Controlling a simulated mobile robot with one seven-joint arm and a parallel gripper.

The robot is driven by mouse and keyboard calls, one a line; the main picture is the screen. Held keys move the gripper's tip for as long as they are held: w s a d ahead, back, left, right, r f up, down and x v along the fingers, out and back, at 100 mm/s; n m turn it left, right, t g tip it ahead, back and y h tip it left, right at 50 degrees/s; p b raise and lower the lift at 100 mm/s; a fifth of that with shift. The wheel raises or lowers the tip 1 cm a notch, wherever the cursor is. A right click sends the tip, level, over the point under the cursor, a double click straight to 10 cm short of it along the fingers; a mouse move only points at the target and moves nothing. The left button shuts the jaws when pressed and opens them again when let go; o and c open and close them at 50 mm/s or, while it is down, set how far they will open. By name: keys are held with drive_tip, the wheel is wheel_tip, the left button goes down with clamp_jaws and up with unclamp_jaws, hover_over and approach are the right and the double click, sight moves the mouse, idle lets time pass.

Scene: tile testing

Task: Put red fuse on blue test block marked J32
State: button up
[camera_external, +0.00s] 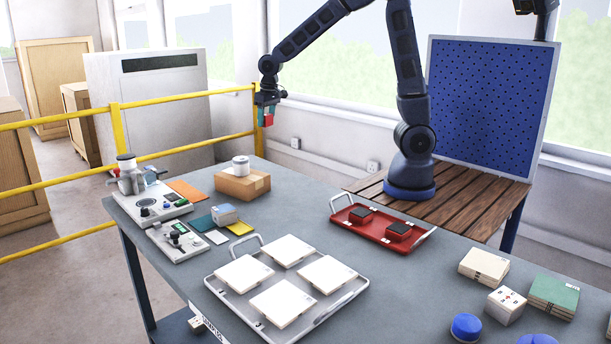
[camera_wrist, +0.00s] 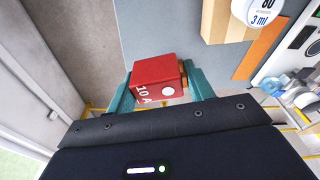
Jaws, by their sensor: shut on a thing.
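The red fuse (camera_wrist: 157,80), a small block with white "10 A" lettering and a white dot, is held between the teal fingers of my gripper (camera_wrist: 160,95) in the wrist view. In the external view the red fuse (camera_external: 268,120) shows at the end of my gripper (camera_external: 267,112), raised in the air near the table's far left edge.
Testing devices (camera_external: 160,205) stand at the left. A tray of white tiles (camera_external: 345,298) and a red tray (camera_external: 340,205) lie to the right. A yellow rail (camera_external: 185,148) runs behind.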

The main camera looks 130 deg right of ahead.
drive_tip(key=w+a+r+n, duration=0.1)
drive_tip(key=w+a+n, duration=0.3)
drive_tip(key=w, duration=0.6)
drive_tip(key=w+a+r+n, duration=0.2)
drive_tip(key=w+a+n, duration=0.2)
drive_tip(key=w, duration=0.5)
wheel_tip(320, 180, up, 2)
drive_tip(key=n+t+y, duration=0.1)
drive_tip(key=n+y, duration=0.1)
drive_tip(key=n, duration=0.5)
hover_over(222, 209)
drive_tip(key=f, duration=1.9)
drive_tip(key=shift+s, duration=0.35)
drive_tip(key=shift+d+f, duration=0.1)
drive_tip(key=shift+f, duration=0.4)
drive_tip(key=o, duration=1)
